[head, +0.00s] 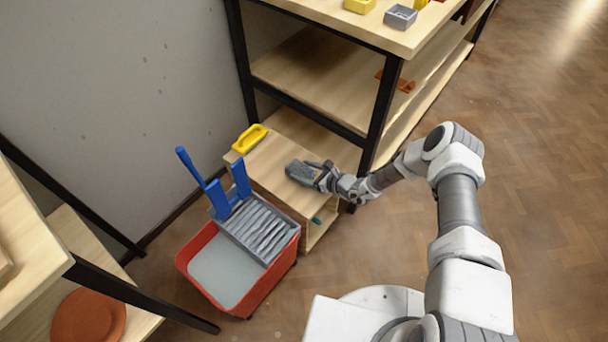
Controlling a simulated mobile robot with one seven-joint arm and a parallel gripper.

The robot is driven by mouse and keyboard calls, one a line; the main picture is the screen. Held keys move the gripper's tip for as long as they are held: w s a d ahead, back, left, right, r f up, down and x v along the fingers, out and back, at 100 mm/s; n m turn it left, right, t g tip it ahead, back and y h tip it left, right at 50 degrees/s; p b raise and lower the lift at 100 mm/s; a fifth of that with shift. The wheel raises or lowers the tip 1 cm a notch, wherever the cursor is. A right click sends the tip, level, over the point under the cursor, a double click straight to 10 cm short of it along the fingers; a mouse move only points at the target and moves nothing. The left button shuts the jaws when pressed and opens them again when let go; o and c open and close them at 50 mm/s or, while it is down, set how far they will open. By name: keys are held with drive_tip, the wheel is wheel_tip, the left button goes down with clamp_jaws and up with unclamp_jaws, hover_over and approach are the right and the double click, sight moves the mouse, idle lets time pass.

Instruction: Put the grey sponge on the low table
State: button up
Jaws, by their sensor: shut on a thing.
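The grey sponge (300,173) is a dark grey block at the tip of my gripper (322,176). My gripper is shut on its right end. The sponge is over the light wooden top of the low table (262,166); I cannot tell whether it touches the top or hangs just above it. My arm reaches in from the right, and my fingers partly hide the sponge's right end.
A yellow handled tool (249,138) lies at the low table's back left. A red mop bucket (232,285) with a grey wringer and blue handles stands in front. A tall black-framed shelf (310,72) rises behind. Open floor (530,170) lies right.

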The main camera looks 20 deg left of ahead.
drive_tip(key=shift+f, duration=0.55)
drive_tip(key=shift+f, duration=0.2)
drive_tip(key=o, duration=1.3)
drive_tip(key=shift+o, duration=0.2)
drive_tip(key=shift+r, duration=0.15)
